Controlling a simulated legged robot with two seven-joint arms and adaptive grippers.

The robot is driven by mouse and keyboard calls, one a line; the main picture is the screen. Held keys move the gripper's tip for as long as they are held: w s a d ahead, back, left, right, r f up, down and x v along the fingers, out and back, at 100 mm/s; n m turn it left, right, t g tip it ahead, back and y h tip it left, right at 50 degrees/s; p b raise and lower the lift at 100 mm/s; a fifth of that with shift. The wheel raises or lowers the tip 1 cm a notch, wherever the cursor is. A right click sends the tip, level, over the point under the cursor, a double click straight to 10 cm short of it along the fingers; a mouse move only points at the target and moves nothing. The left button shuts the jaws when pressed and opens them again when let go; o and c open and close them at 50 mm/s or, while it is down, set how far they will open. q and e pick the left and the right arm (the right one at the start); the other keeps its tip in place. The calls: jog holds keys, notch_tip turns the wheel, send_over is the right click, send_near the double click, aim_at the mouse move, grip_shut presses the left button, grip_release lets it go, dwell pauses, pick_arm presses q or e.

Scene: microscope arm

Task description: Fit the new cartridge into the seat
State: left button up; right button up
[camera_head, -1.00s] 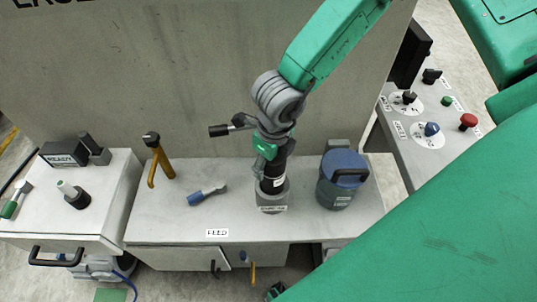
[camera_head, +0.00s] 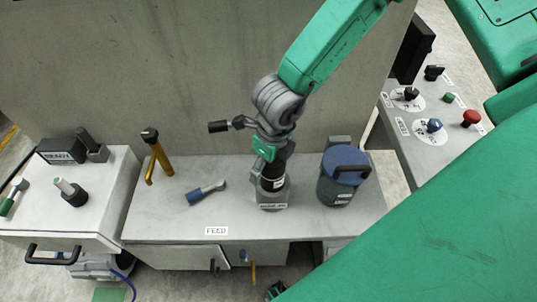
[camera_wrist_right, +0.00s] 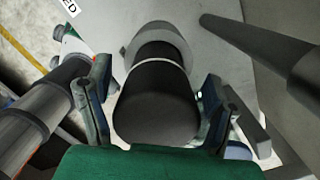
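The new cartridge (camera_head: 273,178), a dark cylinder with a pale label, stands nearly upright with its lower end in the round grey seat (camera_head: 273,199) on the bench. My right gripper (camera_head: 266,152) is above the seat, at the cartridge's upper part. In the right wrist view, its two fingers (camera_wrist_right: 155,88) flank the dark cartridge (camera_wrist_right: 155,105) closely and appear shut on it. The pale seat ring (camera_wrist_right: 178,40) surrounds the cartridge's far end there. How deep the cartridge sits is hidden. My left gripper is not in view.
A blue-lidded pot (camera_head: 343,178) stands close right of the seat. A blue-ended grey tool (camera_head: 206,193) and a yellow handle (camera_head: 158,160) are left. The left table carries a dark block (camera_head: 62,150) and a white-topped black holder (camera_head: 72,194). A knob panel (camera_head: 430,115) is right.

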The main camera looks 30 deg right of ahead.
jog(key=r, duration=0.8)
jog(key=s+r, duration=0.1)
jog(key=r, duration=0.3)
jog(key=shift+d, duration=0.25)
jog(key=shift+w+f, duration=0.1)
